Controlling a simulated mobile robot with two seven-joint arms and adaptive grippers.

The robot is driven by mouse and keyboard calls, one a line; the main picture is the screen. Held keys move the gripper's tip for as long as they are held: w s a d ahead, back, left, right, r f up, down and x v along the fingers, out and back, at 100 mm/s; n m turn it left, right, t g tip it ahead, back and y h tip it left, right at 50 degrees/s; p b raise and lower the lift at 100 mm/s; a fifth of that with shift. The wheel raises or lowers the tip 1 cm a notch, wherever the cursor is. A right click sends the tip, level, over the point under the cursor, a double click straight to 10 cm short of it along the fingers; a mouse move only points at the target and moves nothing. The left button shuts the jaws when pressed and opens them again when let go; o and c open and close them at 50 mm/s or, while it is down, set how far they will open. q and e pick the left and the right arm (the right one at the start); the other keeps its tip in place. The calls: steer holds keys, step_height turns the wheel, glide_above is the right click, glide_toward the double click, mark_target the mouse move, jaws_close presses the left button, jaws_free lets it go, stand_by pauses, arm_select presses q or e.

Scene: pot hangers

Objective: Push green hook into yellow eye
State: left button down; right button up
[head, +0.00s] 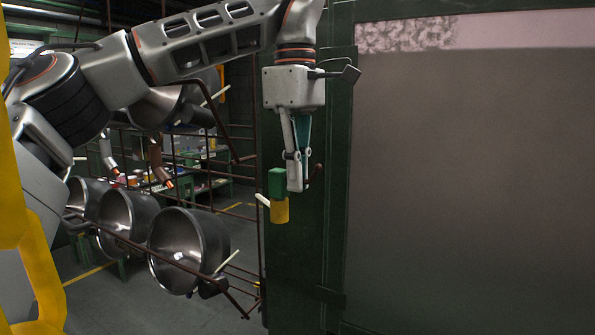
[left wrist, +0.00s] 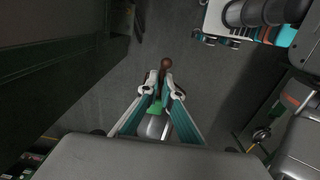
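My left gripper (head: 298,186) points down in front of a dark green post. In the left wrist view its fingertips (left wrist: 161,80) are close together. They appear shut on the rust-brown shank of the green hook, whose rounded end (left wrist: 167,63) shows just past them. In the head view a curved brown end (head: 317,172) sticks out right of the fingers. The green part (head: 276,182) is left of the fingers, directly above the yellow eye (head: 280,212). I cannot tell whether green and yellow are engaged. A green patch (left wrist: 155,107) shows between the fingers. My right gripper is not in view.
A brown wire rack with several metal pots (head: 187,251) hangs at the left, below my left arm. The green post (head: 305,250) and a broad grey panel (head: 470,180) fill the right. Grey floor shows beneath the rack.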

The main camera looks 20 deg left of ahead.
arm_select(q)
steer(key=shift+f, duration=0.1)
steer(key=c, duration=2.2)
jaws_free()
step_height(320, 180, up, 12)
steer(key=shift+s+a+r, duration=0.1)
